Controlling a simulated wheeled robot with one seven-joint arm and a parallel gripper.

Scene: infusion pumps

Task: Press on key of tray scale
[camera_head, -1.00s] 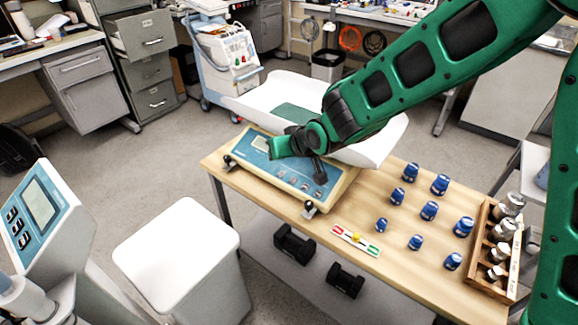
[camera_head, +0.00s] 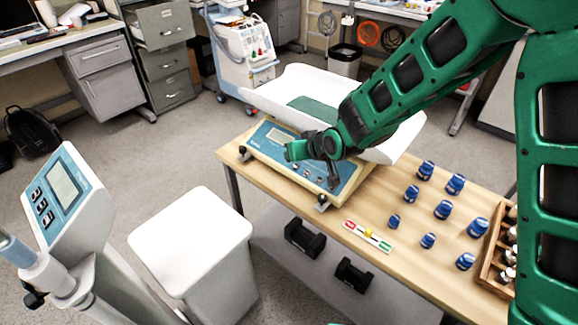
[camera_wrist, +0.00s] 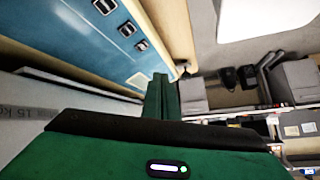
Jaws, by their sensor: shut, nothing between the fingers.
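The tray scale has a white tray (camera_head: 280,92) with a green mat and a blue sloped front panel (camera_head: 262,151) with a display (camera_head: 281,137). It stands on a wooden table. My gripper (camera_head: 291,151) is over this panel, fingers pointing left, covering part of it. In the wrist view its green fingers (camera_wrist: 157,96) are together and empty. The blue panel (camera_wrist: 82,25) fills the upper left there, with several small keys (camera_wrist: 127,29) in a row and a pale label (camera_wrist: 138,79). The fingertips appear beside this row; whether they touch the panel I cannot tell.
Several blue weights (camera_head: 443,209) and a wooden rack (camera_head: 490,273) stand to the right on the table (camera_head: 400,262). A coloured strip (camera_head: 368,236) lies near its front edge. A white bin (camera_head: 190,232) and a device with a screen (camera_head: 66,195) stand at the left.

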